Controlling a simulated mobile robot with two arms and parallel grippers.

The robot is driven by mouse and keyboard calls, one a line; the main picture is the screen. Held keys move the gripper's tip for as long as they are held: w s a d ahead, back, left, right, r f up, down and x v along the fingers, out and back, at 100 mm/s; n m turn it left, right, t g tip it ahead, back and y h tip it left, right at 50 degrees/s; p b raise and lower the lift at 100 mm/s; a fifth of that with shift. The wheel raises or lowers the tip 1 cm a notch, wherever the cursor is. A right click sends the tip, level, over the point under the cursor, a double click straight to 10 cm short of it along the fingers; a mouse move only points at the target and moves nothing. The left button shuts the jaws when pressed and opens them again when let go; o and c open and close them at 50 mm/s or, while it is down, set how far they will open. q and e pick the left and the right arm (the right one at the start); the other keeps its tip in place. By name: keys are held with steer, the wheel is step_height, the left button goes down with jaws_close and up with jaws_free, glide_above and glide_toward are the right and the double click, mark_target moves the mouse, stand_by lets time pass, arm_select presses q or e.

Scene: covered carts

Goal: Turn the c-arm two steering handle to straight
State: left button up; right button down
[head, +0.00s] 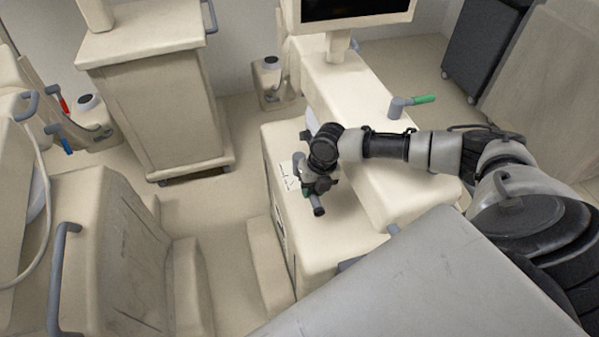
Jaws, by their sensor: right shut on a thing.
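My right gripper (316,186) points down over the front block of the cream machine in the middle. It is shut on a steering handle (318,209), whose grey end sticks out below the fingers. A bit of green shows at the fingers; the rest of the handle is hidden by the gripper, so its exact angle is hard to tell. A white label plate (289,176) lies on the block just left of the gripper. My left gripper is not in view.
A covered cart (160,110) stands at the back left. Another machine with red (64,104) and blue (67,145) grips is at the left. Floor (215,215) is free between.

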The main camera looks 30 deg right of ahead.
steer(key=shift+d+r, duration=0.1)
steer(key=shift+d, duration=0.1)
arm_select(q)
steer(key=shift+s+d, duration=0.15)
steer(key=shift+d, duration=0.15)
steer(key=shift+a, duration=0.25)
arm_select(e)
steer(key=c, duration=0.9)
jaws_free()
arm_select(q)
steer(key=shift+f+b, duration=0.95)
steer(key=shift+b, duration=0.05)
arm_select(e)
steer(key=r, duration=0.3)
steer(key=d+r, duration=0.1)
steer(key=r, duration=0.3)
steer(key=d+r, duration=0.1)
steer(key=r, duration=0.2)
steer(key=shift+s+r, duration=0.25)
steer(key=shift+s, duration=0.05)
